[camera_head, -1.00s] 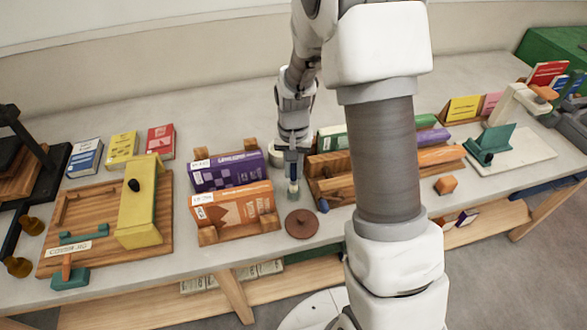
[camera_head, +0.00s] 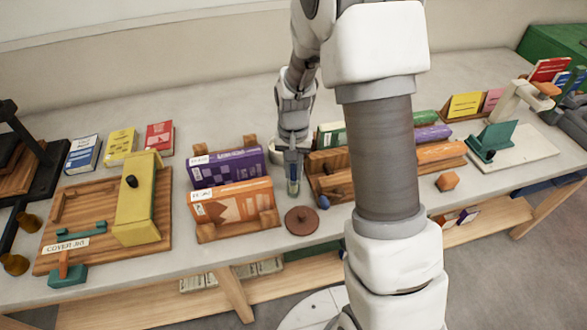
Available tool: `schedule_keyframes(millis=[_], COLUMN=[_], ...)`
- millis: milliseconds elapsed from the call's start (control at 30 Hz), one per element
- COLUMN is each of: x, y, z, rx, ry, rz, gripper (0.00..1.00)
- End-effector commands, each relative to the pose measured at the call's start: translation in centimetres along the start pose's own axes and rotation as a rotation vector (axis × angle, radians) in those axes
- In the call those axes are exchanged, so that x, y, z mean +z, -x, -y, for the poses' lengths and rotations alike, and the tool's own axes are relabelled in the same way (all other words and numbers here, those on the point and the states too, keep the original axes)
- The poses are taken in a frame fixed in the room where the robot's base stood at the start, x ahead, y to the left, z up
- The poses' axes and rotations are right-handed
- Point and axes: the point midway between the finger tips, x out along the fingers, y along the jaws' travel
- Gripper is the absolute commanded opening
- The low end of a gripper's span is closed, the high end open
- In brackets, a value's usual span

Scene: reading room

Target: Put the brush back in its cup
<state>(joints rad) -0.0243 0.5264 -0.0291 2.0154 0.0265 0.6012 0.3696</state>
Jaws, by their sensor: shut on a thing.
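My gripper (camera_head: 292,188) points down between the angled books and the wooden rack, just behind a round brown disc. It is shut on a slim, blue-green thing that I take to be the brush (camera_head: 293,184); the fingers hide most of it. I cannot tell whether its lower end touches the tabletop. A pale round rim, perhaps the cup (camera_head: 274,153), shows just left of my gripper's wrist and is mostly hidden behind it.
The brown knobbed disc (camera_head: 301,220) lies near the table's front edge. A purple book (camera_head: 226,168) and an orange book (camera_head: 232,205) lean in a stand at left. A wooden rack (camera_head: 330,182) stands close at right, with a small blue object (camera_head: 324,202) before it.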

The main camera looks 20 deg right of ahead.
Motion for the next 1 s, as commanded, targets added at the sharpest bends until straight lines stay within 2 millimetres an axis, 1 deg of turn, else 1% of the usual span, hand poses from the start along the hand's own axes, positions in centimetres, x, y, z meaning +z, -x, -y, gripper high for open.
schedule_keyframes(millis=[933, 967, 1000], x=[-0.01, -0.01, -0.01], y=[-0.45, -0.4, -0.39], z=[0.0, 0.0, 0.0], rx=[0.0, 0.0, 0.0], ry=[0.0, 0.0, 0.0], rz=[0.0, 0.0, 0.0], gripper=[0.0, 0.27, 0.34])
